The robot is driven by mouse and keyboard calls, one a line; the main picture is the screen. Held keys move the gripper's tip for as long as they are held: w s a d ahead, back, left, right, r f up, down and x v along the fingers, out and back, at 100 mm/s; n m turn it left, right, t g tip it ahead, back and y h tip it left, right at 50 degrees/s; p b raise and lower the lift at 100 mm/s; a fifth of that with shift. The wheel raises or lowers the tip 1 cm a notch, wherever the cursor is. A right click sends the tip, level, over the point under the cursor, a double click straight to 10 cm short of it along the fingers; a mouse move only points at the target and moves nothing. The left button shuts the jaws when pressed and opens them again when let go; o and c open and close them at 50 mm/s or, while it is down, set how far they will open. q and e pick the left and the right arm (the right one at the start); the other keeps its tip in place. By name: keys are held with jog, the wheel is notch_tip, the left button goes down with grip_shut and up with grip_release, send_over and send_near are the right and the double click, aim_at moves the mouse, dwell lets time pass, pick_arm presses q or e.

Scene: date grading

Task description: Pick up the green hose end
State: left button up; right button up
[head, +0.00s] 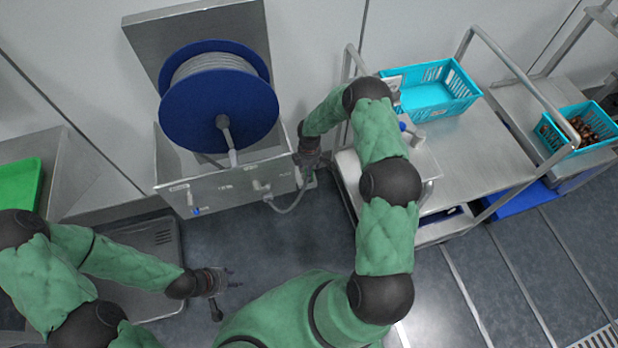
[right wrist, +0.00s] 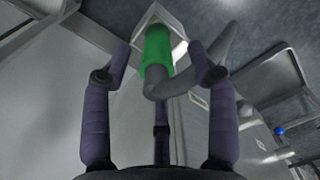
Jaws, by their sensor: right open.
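The green hose end (right wrist: 157,50) is a green sleeve on a grey hose (right wrist: 196,72), sitting in a pale metal holder in the right wrist view. My right gripper (right wrist: 160,58) is open, with its fingers on both sides of the green sleeve and visible gaps between. In the head view my right gripper (head: 308,166) is at the right edge of the reel stand and hides the green part. The hose (head: 290,208) loops below it there. My left gripper (head: 226,291) is open and empty, low over the floor at the lower left.
A blue hose reel (head: 220,105) stands on a metal box (head: 228,188) by the wall. A steel cart (head: 475,150) with a turquoise basket (head: 428,112) is close right of my right arm. Another basket holding dates (head: 548,132) is farther right. Floor between is clear.

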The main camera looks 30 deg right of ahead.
jog(key=f, duration=0.1)
jog(key=f+b, duration=0.1)
jog(key=f, duration=0.1)
jog(key=f+b, duration=0.1)
jog(key=f, duration=0.1)
jog(key=shift+w, duration=0.25)
jog(key=shift+d+r, duration=0.1)
jog(key=shift+r, duration=0.05)
grip_shut()
